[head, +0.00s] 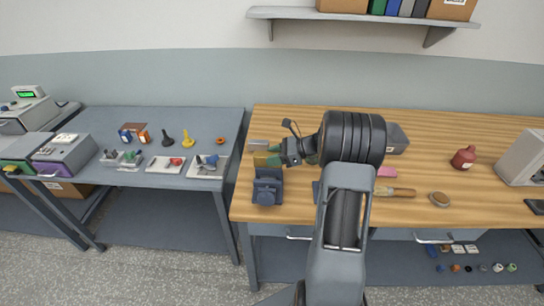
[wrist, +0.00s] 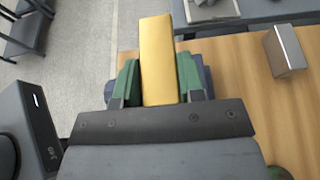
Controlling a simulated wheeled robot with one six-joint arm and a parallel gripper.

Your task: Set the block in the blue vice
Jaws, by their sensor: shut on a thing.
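The block is yellow and long, and in the wrist view the block (wrist: 158,60) stands between the green finger pads of my gripper (wrist: 160,85). My gripper is shut on it. In the head view my gripper (head: 267,160) is over the left end of the wooden bench, just behind and above the blue vice (head: 267,188). The block is too small there to make out clearly. The vice's jaws are partly hidden by my gripper. Dark blue edges behind the finger pads in the wrist view may be the vice; I cannot tell if the block touches it.
A grey metal piece (head: 258,145) lies close behind my gripper. A brush (head: 395,192), a pink block (head: 386,171) and a red bottle (head: 463,158) are right on the wooden bench (head: 300,218). A grey table (head: 215,125) with small trays stands left, across a narrow gap.

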